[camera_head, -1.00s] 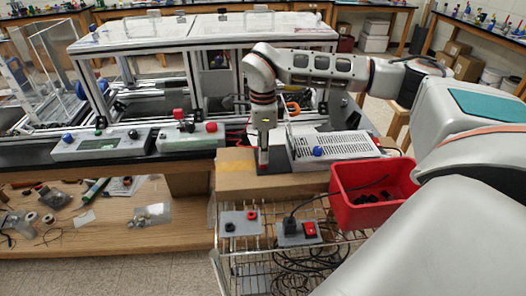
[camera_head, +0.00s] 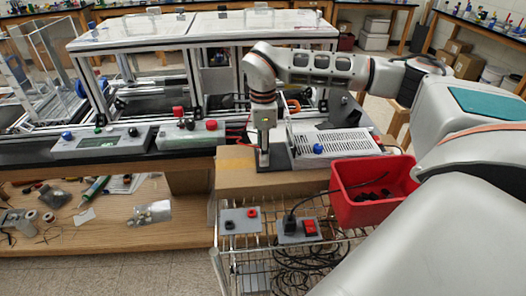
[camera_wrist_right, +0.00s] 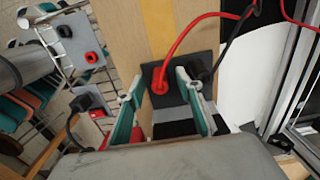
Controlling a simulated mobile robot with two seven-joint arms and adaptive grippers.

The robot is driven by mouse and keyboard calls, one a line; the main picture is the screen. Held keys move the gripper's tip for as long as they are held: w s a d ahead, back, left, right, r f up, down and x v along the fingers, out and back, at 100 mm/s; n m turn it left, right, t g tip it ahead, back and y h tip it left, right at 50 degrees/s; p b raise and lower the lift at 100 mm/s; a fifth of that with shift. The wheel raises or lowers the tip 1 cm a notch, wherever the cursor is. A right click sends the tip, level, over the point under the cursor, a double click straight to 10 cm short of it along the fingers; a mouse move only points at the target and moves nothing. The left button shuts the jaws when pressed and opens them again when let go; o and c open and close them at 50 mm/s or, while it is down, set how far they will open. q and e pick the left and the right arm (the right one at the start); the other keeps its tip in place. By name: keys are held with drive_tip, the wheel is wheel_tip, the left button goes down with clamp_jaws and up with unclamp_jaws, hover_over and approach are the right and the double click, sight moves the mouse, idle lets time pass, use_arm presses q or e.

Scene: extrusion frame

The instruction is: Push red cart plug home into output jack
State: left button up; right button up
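My right gripper (camera_head: 263,160) points down over the cardboard-coloured block behind the wire cart. In the right wrist view its two teal-padded fingers (camera_wrist_right: 158,84) are apart. A red plug (camera_wrist_right: 160,86) on a red cable stands at a dark plate (camera_wrist_right: 184,75) between the fingertips, with gaps on both sides. A black plug (camera_wrist_right: 205,76) with a black cable is beside the right finger. The jack under the red plug is hidden, so its depth cannot be told. A grey plate (camera_head: 240,222) with a red and a black socket lies on the cart. My left gripper is out of view.
A red bin (camera_head: 345,207) with black parts and a box with a red switch (camera_head: 298,231) are on the cart. A vented white unit (camera_head: 335,145) stands right of the gripper. Control boxes (camera_head: 190,136) and the extrusion frame (camera_head: 190,60) stand behind.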

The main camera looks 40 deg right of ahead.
wheel_tip(320, 180, up, 12)
drive_tip(key=shift+f, duration=0.15)
idle(0.7)
